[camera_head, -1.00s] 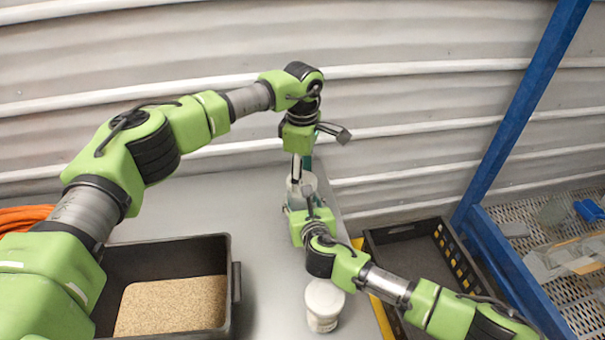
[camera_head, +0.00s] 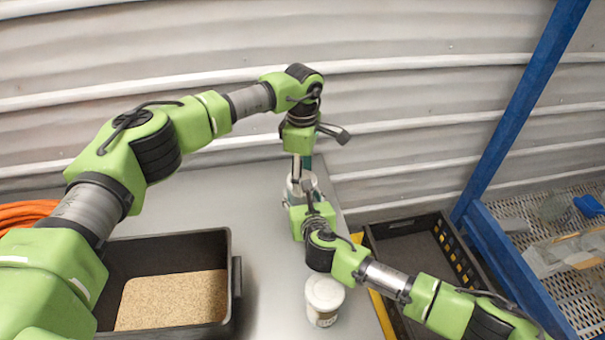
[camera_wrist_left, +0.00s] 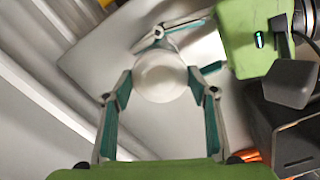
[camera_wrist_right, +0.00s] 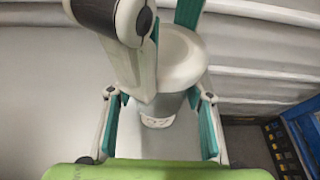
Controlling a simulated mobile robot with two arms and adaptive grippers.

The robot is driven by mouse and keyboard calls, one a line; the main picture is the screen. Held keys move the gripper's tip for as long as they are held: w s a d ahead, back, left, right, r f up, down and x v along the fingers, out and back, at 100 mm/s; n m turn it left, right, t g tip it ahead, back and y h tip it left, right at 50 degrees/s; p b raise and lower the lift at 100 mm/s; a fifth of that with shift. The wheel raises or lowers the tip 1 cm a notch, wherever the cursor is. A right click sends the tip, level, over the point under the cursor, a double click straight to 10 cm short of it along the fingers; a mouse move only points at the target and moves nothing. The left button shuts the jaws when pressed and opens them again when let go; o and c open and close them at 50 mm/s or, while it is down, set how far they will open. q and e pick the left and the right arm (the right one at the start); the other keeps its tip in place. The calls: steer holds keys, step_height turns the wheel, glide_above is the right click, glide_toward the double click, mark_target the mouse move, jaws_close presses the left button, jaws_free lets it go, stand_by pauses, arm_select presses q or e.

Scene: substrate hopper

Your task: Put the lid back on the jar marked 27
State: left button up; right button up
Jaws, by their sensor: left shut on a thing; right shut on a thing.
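A jar (camera_wrist_right: 158,119) stands at the table's back right, with dark marks on its side too small to read. A white round lid (camera_wrist_left: 160,77) is at its top; it also shows in the right wrist view (camera_wrist_right: 181,55). I cannot tell whether the lid sits fully on the rim. My left gripper (camera_wrist_left: 160,84) comes from above and is shut on the lid. My right gripper (camera_wrist_right: 160,105) comes from the side and is shut on the jar's body. In the head view the arms hide most of both.
A second jar with a white lid (camera_head: 324,293) stands at the table's front right. A black bin (camera_head: 236,290) with grainy substrate (camera_head: 172,299) is at the front left. A black crate (camera_head: 420,245) and a blue rack (camera_head: 520,270) are at the right. The table's middle (camera_head: 225,210) is clear.

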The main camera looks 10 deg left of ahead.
arm_select(q)
steer(key=shift+f, duration=0.3)
steer(key=m, duration=1)
steer(key=shift+m, duration=0.3)
steer(key=m, duration=0.6)
steer(key=shift+a+m, duration=0.1)
steer(key=shift+m, duration=0.2)
steer(key=m, duration=0.5)
steer(key=shift+m, duration=0.3)
steer(key=o, duration=0.9)
steer(key=shift+s, duration=0.1)
steer(key=shift+c, duration=0.2)
